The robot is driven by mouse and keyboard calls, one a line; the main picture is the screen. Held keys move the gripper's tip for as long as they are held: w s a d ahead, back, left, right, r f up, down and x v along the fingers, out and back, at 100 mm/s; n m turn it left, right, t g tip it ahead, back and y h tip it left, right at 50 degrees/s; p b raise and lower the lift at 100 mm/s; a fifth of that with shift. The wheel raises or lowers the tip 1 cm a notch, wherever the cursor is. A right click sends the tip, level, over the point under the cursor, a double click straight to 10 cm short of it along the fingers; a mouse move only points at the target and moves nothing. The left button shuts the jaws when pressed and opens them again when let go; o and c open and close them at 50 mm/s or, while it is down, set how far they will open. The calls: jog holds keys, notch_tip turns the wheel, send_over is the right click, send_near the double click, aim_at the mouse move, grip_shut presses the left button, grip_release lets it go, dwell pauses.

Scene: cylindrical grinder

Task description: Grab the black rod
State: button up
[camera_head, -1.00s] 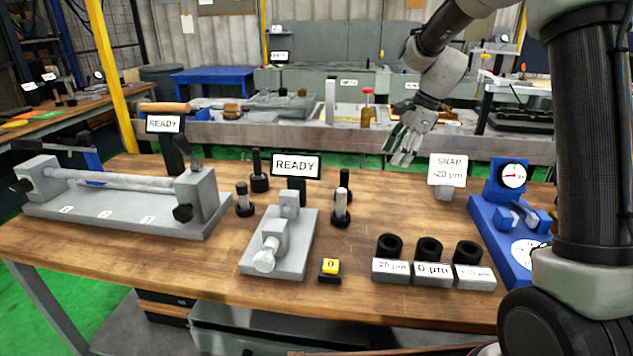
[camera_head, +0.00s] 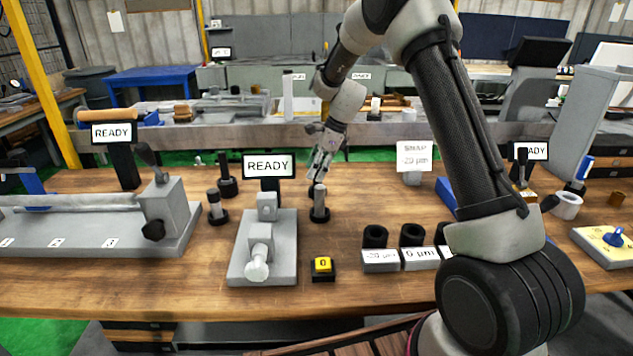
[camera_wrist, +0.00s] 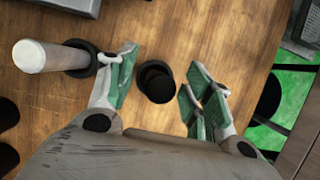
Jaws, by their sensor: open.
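In the wrist view a black rod (camera_wrist: 157,84), seen from above, stands on the wooden table between the two fingers of my gripper (camera_wrist: 162,80). The fingers are open, with green pads on both sides of the rod and gaps between. In the head view my gripper (camera_head: 319,172) points down, behind a grey-topped rod on a black base (camera_head: 319,203). The black rod there is largely hidden. The pale-topped rod (camera_wrist: 42,57) also shows in the wrist view, left of the left finger. Another black rod (camera_head: 226,174) stands farther left.
Another grey-topped rod (camera_head: 216,205) stands at left. A grey fixture (camera_head: 240,262) with a READY screen (camera_head: 269,165) is close to the gripper's left. A SNAP sign (camera_head: 413,156) stands right.

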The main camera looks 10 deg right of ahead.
jog(key=x, duration=0.3)
jog(key=shift+w+f, duration=0.1)
jog(key=shift+f, duration=0.05)
grip_shut()
